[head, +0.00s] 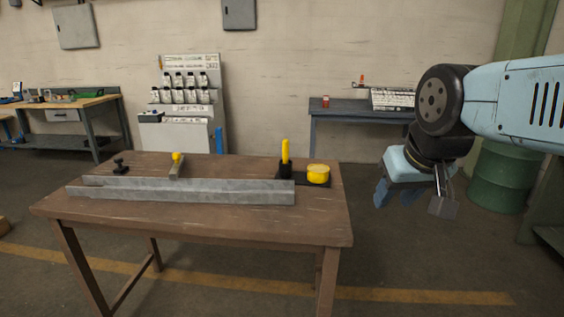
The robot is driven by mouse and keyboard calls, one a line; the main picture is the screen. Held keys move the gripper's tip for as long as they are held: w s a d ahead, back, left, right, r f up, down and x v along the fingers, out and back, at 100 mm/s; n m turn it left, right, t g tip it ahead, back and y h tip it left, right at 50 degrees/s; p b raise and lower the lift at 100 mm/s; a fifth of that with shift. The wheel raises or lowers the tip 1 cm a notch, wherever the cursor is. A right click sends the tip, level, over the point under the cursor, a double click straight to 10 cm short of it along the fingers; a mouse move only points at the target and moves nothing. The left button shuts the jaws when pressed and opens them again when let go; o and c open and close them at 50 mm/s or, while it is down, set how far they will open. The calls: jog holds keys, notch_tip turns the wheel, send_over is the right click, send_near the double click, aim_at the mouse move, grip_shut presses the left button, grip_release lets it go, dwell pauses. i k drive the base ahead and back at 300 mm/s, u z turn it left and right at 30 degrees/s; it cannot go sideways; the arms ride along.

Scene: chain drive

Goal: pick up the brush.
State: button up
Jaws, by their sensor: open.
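An upright yellow handle (285,150) with a dark lower part, apparently the brush, stands near the right end of the wooden table (250,228). Its foot is partly hidden behind a long grey metal channel (190,193), so I cannot tell whether it has bristles or sits in a holder. My gripper (384,194) is off the table's right side, pointing down, open and empty. It is well apart from the yellow handle.
A yellow tin (318,174) on a dark flat piece stands just right of the handle. A block with a yellow knob (177,158) and a small black part (121,166) are farther left. A green barrel (500,178) stands on the floor at right.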

aim_at(284, 142)
jog(key=z, duration=0.1)
jog(key=i, duration=1)
jog(key=u, duration=0.1)
